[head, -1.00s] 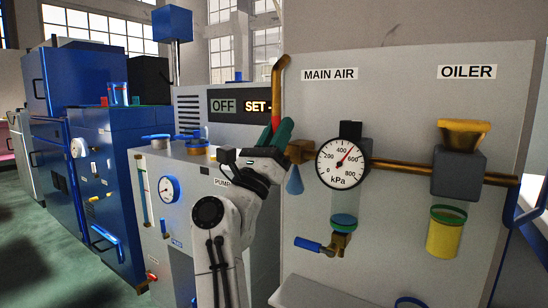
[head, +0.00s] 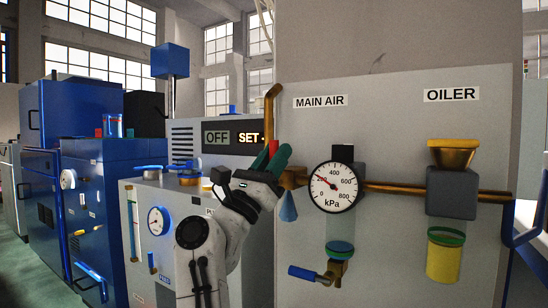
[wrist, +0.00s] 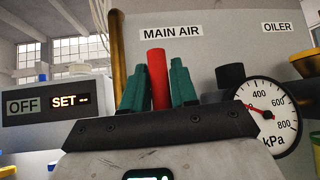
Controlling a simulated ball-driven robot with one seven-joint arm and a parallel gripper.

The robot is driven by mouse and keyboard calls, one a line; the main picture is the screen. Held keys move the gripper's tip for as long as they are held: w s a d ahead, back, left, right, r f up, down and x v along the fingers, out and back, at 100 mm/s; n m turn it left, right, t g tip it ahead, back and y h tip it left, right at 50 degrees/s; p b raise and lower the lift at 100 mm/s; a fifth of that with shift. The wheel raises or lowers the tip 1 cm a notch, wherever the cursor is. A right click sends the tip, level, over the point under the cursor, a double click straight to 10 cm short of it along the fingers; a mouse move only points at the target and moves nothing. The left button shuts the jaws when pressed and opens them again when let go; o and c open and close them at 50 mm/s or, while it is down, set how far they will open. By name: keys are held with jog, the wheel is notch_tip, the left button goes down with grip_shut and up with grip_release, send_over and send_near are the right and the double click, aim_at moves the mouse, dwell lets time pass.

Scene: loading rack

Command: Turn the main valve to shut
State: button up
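The MAIN AIR label (head: 320,101) is on a grey panel. Below it, a brass valve body (head: 292,177) joins a pipe at the panel's left side. A red handle (wrist: 158,80) stands upright between the green fingers of my gripper (wrist: 158,88). It fills the gap between them, and the fingers look closed on it. In the head view my gripper (head: 271,158) is at the valve's left, hiding part of it. The pressure gauge (head: 333,187) right of the valve has its needle pointing up-left, around 200 kPa.
The OILER unit (head: 451,192) is at the right on the brass pipe. A blue-handled tap (head: 305,273) sits below the gauge. A brass upright pipe (head: 271,103) rises close behind my gripper. A display (head: 235,137) reading OFF and SET is at the left.

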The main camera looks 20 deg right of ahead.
jog(key=shift+o, duration=1.4)
jog(key=p+v, duration=0.1)
jog(key=v, duration=1)
